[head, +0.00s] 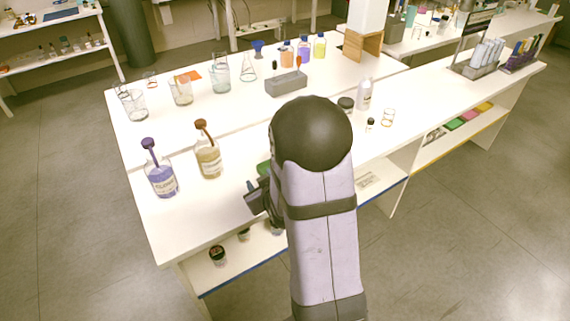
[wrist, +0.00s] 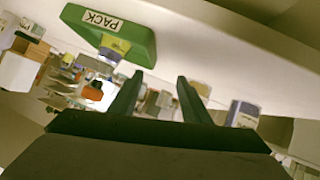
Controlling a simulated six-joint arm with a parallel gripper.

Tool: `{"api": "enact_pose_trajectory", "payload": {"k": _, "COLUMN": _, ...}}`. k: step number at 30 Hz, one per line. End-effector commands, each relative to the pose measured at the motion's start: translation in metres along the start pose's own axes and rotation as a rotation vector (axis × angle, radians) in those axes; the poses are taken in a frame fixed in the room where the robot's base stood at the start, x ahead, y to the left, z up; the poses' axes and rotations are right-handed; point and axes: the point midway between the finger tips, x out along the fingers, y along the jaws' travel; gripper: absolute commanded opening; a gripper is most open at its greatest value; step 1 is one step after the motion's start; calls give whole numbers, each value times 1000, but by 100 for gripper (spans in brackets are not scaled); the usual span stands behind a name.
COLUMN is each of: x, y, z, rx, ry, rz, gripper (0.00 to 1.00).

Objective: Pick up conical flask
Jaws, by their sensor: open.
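A clear glass conical flask (head: 248,69) stands upright toward the back of the white bench in the head view, left of a grey block rack. I cannot make it out in the wrist view. My gripper (wrist: 160,80) is open in the wrist view, with nothing between its two fingers. In the head view it is low over the front of the bench, well apart from the flask and nearer the camera. My arm hides part of it there.
A green object marked PACK (wrist: 112,32) is close to my gripper. Two aroma bottles, purple (head: 161,178) and amber (head: 208,160), stand front left. Beakers (head: 181,91), the grey rack (head: 286,83) and coloured bottles (head: 304,51) surround the flask. The bench middle is fairly clear.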

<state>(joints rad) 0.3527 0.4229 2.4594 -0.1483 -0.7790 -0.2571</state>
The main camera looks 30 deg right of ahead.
Motion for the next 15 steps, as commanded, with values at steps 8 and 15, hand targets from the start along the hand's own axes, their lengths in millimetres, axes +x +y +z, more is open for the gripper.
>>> {"api": "enact_pose_trajectory", "payload": {"k": 8, "x": -2, "y": 41, "z": -7, "rx": -199, "ry": 264, "rz": 164, "gripper": 43}}
{"api": "enact_pose_trajectory", "payload": {"k": 15, "x": -17, "y": 64, "z": -11, "rx": -291, "ry": 401, "rz": 290, "gripper": 43}}
